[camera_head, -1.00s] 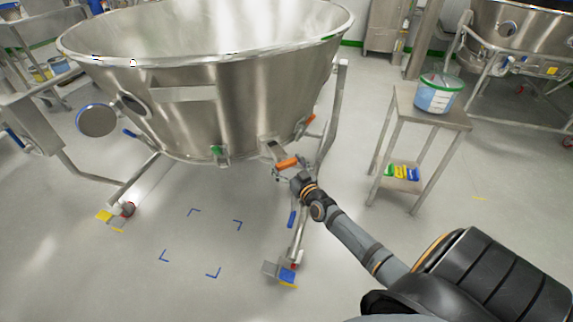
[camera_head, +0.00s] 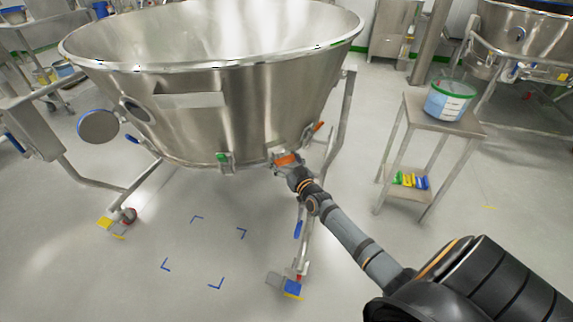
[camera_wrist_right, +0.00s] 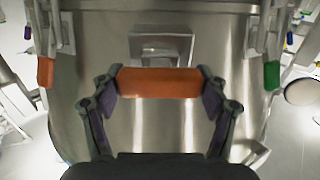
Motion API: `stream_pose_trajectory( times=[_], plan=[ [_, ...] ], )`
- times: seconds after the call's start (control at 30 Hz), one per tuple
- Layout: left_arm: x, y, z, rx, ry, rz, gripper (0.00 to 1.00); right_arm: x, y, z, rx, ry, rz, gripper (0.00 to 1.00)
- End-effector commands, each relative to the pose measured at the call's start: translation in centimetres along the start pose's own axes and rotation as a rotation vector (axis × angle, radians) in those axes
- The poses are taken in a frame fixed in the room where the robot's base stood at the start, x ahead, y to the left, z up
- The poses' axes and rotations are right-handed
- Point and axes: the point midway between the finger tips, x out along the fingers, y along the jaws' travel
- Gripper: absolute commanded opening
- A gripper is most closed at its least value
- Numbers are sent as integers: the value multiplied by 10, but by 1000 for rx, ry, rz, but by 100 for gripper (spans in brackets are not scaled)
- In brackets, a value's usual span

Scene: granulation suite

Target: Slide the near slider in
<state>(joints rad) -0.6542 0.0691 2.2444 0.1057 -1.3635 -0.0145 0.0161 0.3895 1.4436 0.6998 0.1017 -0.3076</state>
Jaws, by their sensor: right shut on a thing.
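The near slider shows as an orange handle (camera_head: 287,160) low on the front of the big steel bowl (camera_head: 210,110). In the right wrist view the orange handle (camera_wrist_right: 158,82) lies across between the two fingers, in front of a square steel bracket (camera_wrist_right: 160,48). My right gripper (camera_wrist_right: 158,86) is shut on the orange handle, one finger at each end. In the head view my right gripper (camera_head: 290,168) reaches the handle from below right and hides part of it. My left gripper is not in view.
A green clip (camera_head: 223,157) and another orange clip (camera_head: 318,127) sit on the bowl's side. A bowl leg (camera_head: 303,230) with a blue lever stands beside my right arm. Floor at lower left is clear.

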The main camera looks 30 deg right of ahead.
Motion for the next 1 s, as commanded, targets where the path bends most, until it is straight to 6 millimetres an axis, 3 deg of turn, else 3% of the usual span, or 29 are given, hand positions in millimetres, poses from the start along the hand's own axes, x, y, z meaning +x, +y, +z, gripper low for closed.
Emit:
stream_pose_trajectory(
  times=[0.23,0.27,0.43,0.83,1.0],
  plan=[
    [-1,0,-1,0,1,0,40,2,0,-5,3,9,-1,18],
    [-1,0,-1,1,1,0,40,2,0,-6,3,10,-1,76],
    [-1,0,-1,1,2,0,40,2,0,-5,2,8,-1,98],
    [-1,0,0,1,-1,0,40,-1,0,-3,1,5,-1,98],
    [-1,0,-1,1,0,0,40,-16,0,-3,0,6,-2,98]
  ],
)
